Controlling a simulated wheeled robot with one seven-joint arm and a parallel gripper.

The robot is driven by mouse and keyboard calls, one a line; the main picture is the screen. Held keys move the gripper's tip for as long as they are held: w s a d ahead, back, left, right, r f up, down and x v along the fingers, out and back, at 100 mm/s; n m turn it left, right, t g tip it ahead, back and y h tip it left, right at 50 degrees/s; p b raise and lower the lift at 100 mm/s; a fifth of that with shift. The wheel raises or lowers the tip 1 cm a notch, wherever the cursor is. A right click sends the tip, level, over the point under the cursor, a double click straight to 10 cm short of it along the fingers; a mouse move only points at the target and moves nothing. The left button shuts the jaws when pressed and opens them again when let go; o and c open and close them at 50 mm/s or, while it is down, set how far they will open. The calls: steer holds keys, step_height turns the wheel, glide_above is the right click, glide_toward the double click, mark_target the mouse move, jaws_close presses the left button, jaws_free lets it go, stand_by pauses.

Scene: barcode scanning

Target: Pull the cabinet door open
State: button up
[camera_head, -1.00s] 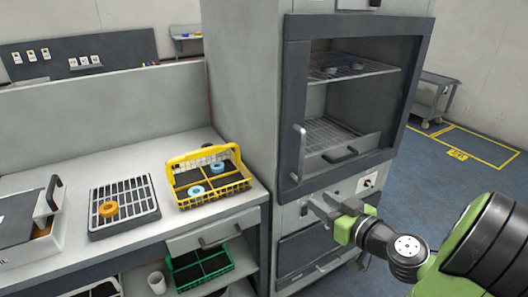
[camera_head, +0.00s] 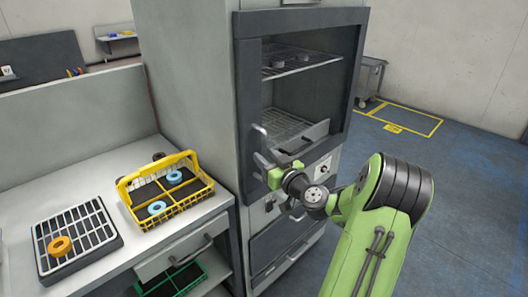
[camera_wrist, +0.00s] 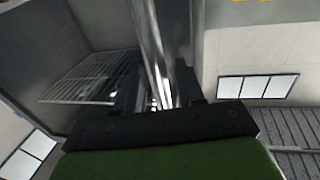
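The cabinet door (camera_head: 244,70) is a dark frame around a see-through middle on the tall grey cabinet. It looks shut. Its upright metal handle (camera_head: 257,143) is at the door's left side. My gripper (camera_head: 271,160) is at this handle, low on its length. In the wrist view a shiny upright bar, the handle (camera_wrist: 154,45), runs between the two dark fingers of my gripper (camera_wrist: 157,90). The fingers stand apart on either side of it, and I see no clear grip. The contact area is partly hidden.
Wire racks (camera_head: 300,62) show inside the cabinet. A yellow basket (camera_head: 138,210) with blue rings and a dark rack (camera_head: 95,246) with an orange ring stand on the counter at left. The blue floor (camera_head: 455,190) at right is clear.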

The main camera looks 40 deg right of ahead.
steer(key=shift+w+d, duration=0.15)
steer(key=shift+w, duration=0.65)
steer(key=shift+c, duration=0.5)
jaws_close()
steer(key=shift+s, duration=0.1)
